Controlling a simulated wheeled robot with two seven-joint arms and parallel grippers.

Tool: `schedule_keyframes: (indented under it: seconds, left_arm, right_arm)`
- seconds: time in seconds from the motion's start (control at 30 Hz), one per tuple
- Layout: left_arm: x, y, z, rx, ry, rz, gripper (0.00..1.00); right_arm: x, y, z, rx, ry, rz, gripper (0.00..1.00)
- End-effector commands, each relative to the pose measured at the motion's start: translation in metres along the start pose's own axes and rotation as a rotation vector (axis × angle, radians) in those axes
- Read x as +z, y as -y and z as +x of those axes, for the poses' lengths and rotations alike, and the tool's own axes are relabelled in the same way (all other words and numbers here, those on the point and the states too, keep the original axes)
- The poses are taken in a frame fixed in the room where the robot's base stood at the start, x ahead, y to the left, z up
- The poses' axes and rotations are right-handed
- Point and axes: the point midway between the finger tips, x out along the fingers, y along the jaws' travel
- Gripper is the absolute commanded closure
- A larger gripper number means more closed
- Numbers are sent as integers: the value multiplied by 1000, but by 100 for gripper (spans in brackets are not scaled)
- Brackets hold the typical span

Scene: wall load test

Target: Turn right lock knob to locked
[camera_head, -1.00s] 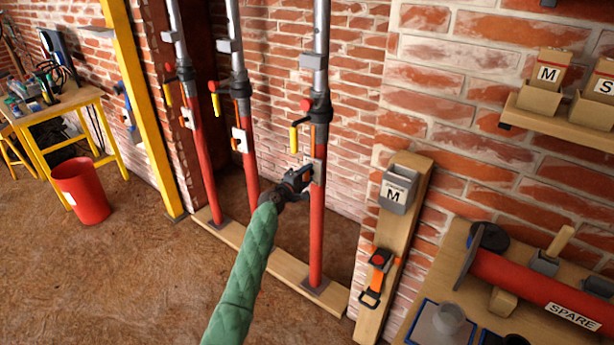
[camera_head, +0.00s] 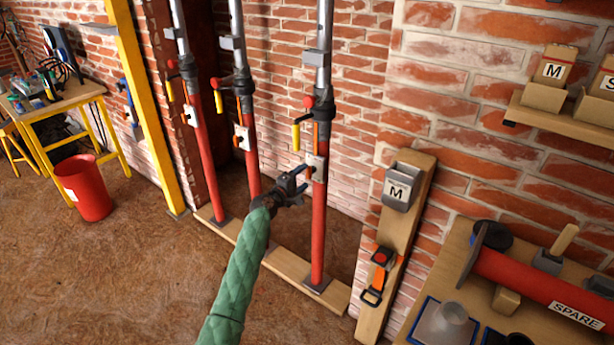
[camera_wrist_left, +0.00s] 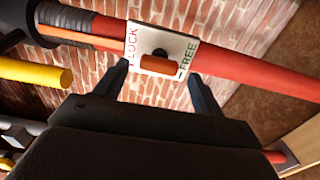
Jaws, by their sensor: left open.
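The right lock knob (camera_wrist_left: 158,66) is an orange bar with a dark hub on a white plate (camera_wrist_left: 187,42) marked LOCK and FREE. The bar lies toward the FREE side in the left wrist view. The plate is fixed to the rightmost red prop (camera_head: 318,230) and shows small in the head view (camera_head: 314,160). My left gripper (camera_head: 308,174) is open in front of this plate. In the left wrist view its fingertips (camera_wrist_left: 158,72) show on either side of the knob, with no clear contact. My right gripper is not in view.
Two similar props (camera_head: 250,150) stand to the left on a wooden sill (camera_head: 283,265). A yellow lever (camera_head: 295,137) sticks out above the plate. A wooden post (camera_head: 405,222) with a grey box marked M stands right. A bench with a red SPARE tube (camera_head: 520,280) is at lower right.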

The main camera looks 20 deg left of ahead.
Motion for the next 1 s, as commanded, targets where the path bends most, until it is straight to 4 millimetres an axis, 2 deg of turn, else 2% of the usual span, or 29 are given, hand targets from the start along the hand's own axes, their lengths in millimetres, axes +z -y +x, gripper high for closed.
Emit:
schedule_keyframes:
  seconds: [0.1, 0.3, 0.83, 1.0]
  left_arm:
    - [-1, 2, -18, 0, -1, 2, 31]
    - [-1, 0, -34, 0, -2, 2, 31]
    - [-1, 0, -36, 0, -1, 3, 31]
    - [6, 5, -36, -24, 34, 77, 31]
  right_arm:
    - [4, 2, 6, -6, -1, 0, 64]
    - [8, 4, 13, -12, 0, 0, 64]
    - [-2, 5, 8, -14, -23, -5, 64]
    - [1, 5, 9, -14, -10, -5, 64]
